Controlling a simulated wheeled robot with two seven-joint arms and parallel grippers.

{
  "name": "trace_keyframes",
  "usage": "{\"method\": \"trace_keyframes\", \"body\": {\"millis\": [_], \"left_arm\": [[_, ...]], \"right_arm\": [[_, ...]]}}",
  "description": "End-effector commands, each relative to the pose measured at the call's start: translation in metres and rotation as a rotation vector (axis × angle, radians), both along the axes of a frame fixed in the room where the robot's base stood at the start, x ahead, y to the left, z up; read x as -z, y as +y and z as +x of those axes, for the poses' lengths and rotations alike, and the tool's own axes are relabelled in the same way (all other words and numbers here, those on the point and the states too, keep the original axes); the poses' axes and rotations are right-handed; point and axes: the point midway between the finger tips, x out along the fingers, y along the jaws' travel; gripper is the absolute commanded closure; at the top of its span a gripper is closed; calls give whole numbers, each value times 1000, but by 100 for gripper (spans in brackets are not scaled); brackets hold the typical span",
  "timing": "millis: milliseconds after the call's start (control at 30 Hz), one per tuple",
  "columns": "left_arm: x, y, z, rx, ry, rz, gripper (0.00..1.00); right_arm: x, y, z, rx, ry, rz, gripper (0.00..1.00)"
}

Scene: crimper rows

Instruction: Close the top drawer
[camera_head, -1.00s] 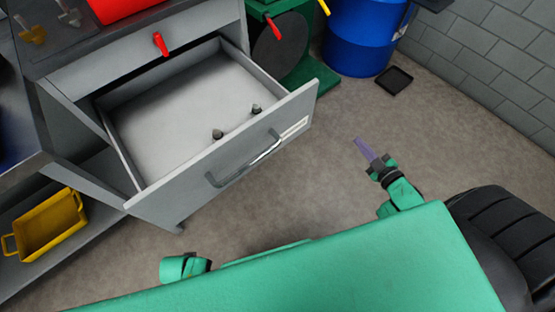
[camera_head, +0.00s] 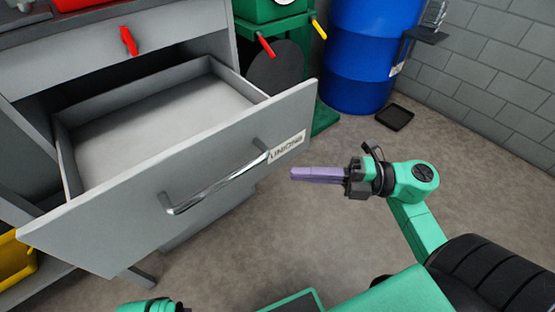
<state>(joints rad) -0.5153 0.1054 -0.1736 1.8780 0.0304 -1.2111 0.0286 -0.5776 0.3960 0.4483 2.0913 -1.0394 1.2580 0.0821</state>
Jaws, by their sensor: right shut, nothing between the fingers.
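The grey drawer (camera_head: 180,112) is pulled well out of the workbench at the left. Its front panel (camera_head: 110,205) carries a metal bar handle (camera_head: 215,190) and a white label (camera_head: 286,147) reading "UNIONS". The visible part of the drawer floor is bare; the part close behind the front is hidden. My right gripper (camera_head: 294,174) is shut and empty, its purple fingers pointing left. In the picture it lies just right of the drawer front and handle, with a gap between them. A green piece of my left arm shows at the bottom edge; its gripper is out of view.
A red lever (camera_head: 128,41) hangs on the bench face above the drawer. A yellow bin (camera_head: 14,258) is at the lower left. A green stand (camera_head: 290,40) and a blue barrel (camera_head: 360,55) stand behind. A black tray (camera_head: 394,117) lies on the clear floor.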

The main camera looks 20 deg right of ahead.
Motion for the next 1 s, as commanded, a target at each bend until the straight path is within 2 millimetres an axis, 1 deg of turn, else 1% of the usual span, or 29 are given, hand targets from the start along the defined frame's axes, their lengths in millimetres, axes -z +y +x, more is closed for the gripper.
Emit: {"method": "trace_keyframes", "body": {"millis": [100, 200, 333, 433, 833, 1000], "left_arm": [[0, 0, 0, 0, 0, 0, 41], [0, 0, 0, 1, 2, -1, 41], [-2, -1, -1, 2, 6, 0, 41], [-4, -1, 1, 2, 1, -2, 41], [-6, -1, 2, 2, -5, -3, 41], [-4, -1, 0, 1, 0, -2, 41]], "right_arm": [[-1, 23, 12, -2, -4, 3, 100], [0, 29, 30, 1, -4, 0, 100], [0, 34, 45, 1, -2, 1, 100], [0, 35, 50, 2, 0, 1, 100], [0, 36, 51, 1, 0, 1, 100], [0, 39, 62, 0, 0, 1, 100]]}}
